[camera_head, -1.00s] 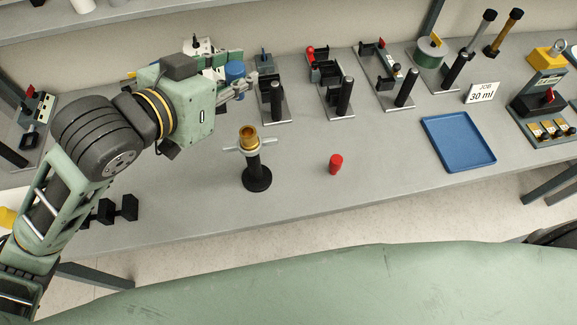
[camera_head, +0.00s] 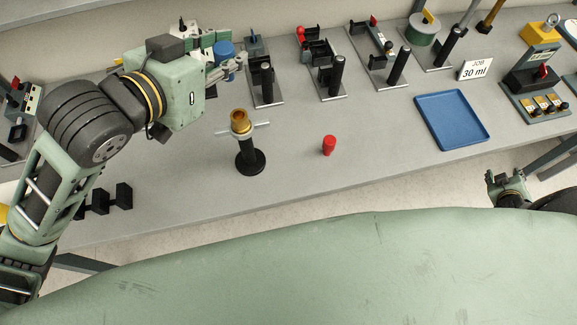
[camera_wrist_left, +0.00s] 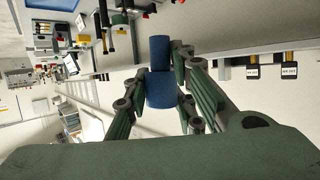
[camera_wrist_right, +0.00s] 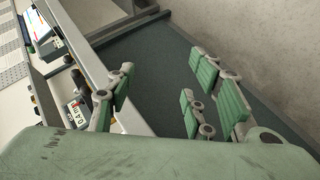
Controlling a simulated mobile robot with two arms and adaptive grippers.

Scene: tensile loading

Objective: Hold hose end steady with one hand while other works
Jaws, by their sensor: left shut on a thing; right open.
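My left gripper (camera_head: 232,66) is shut on a blue cylindrical piece (camera_head: 223,53), held above the back left of the bench. In the left wrist view the blue piece (camera_wrist_left: 160,88) sits between the fingers (camera_wrist_left: 160,82) and shows a narrower and a wider section. My right gripper (camera_head: 503,187) is at the right, in front of the bench edge. In the right wrist view its fingers (camera_wrist_right: 160,95) are spread and empty. A brass-coloured fitting (camera_head: 240,120) with side handles stands upright on a black post (camera_head: 249,155). I cannot make out a hose.
A blue tray (camera_head: 452,120) lies at the right, beside a "JOB 30 ml" card (camera_head: 475,68). Several fixtures with black posts (camera_head: 336,76) line the back. Black blocks (camera_head: 123,195) sit at the front left.

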